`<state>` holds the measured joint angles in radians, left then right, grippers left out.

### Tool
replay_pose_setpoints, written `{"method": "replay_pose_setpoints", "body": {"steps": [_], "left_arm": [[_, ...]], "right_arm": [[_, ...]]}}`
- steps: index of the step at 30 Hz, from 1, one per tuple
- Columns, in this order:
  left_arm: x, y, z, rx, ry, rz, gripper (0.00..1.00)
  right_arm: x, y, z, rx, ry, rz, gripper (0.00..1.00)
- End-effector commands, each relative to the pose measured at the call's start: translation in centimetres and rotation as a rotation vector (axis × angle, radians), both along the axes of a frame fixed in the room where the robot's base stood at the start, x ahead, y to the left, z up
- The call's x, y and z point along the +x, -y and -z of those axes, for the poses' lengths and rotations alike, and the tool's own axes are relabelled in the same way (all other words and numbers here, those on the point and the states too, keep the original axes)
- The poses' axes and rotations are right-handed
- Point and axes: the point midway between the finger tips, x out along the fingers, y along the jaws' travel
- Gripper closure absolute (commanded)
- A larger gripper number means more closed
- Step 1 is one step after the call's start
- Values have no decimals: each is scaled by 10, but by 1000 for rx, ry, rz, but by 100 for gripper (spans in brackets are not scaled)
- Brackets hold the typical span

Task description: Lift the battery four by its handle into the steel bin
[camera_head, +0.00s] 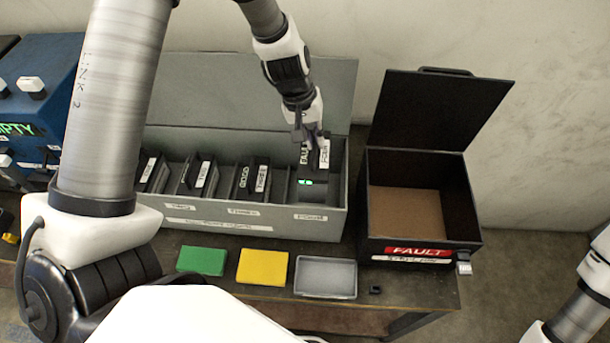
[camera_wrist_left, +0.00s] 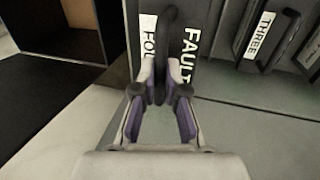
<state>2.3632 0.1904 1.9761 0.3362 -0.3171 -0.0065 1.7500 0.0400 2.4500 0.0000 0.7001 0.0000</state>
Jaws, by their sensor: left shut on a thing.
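My left gripper (camera_head: 311,134) reaches down from above into the right end of the grey case. It is shut on the dark handle (camera_wrist_left: 166,45) of battery four (camera_head: 324,153), whose white labels read FOUR and FAULT. The handle also shows between the fingers (camera_wrist_left: 159,103) in the left wrist view. My right gripper is not in view.
The grey case (camera_head: 230,220) holds several other batteries, including battery three (camera_head: 262,178). A green light (camera_head: 312,182) glows in front of battery four. A blue unit (camera_head: 45,80) stands far left.

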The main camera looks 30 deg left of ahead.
Motion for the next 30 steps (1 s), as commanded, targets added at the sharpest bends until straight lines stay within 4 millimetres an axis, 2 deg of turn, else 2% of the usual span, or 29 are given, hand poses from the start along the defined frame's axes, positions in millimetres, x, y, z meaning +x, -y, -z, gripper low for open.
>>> {"method": "replay_pose_setpoints", "body": {"steps": [1,7,30], "left_arm": [[1,0,-9,0,4,-1,100],[1,0,-23,1,4,-1,100],[1,0,-75,0,5,0,100]], "right_arm": [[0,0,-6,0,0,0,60],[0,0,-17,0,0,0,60],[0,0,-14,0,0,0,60]]}}
